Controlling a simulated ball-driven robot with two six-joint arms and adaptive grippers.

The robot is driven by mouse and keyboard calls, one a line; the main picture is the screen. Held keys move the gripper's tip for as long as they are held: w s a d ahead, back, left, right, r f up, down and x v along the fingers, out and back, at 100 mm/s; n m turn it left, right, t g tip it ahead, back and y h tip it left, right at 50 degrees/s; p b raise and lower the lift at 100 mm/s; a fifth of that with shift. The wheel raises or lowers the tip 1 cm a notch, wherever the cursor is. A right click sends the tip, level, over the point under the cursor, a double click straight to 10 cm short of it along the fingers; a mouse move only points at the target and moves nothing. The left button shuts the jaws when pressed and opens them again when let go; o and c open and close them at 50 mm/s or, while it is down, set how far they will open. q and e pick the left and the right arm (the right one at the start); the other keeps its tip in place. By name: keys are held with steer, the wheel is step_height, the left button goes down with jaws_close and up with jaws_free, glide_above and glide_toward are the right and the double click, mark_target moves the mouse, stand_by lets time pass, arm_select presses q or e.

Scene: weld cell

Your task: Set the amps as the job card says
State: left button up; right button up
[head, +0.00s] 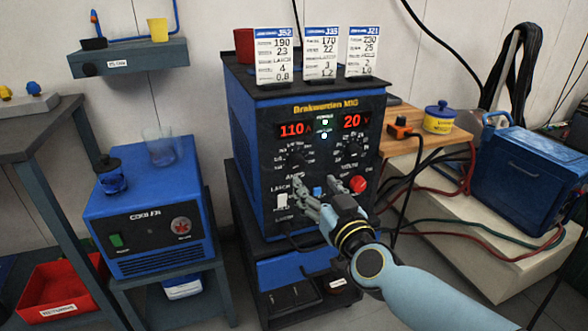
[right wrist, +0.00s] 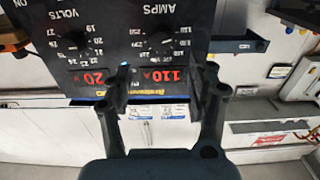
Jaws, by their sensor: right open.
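The blue welder (head: 245,125) has a black front panel with red displays reading 110 A (head: 295,129) and 20 V (head: 356,121). The amps knob (head: 297,154) is on the left of the panel, the volts knob (head: 355,147) on the right. Three job cards stand on top: the left (head: 273,56) shows 190 and 23, the middle (head: 321,54) 170 and 22, the right (head: 361,52) 230 and 25. My right gripper (head: 309,190) is open and empty before the panel, below the amps knob. In the upside-down right wrist view, the amps knob (right wrist: 160,43) appears beyond the fingers (right wrist: 160,80).
A red emergency button (head: 358,184) and a white switch (head: 282,201) are low on the panel, near my right gripper. A blue cooler unit (head: 130,215) stands left. A wooden shelf (head: 405,145) with a blue-and-yellow pot (head: 439,119) is right. Cables hang beside it.

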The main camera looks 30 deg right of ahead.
mark_target(299, 165)
steer(key=b+x, duration=0.1)
steer(key=x, duration=0.8)
steer(key=shift+a+f+b, duration=0.1)
steer(key=shift+a+b, duration=0.05)
steer(key=shift+b, duration=0.15)
steer(key=c, duration=1.2)
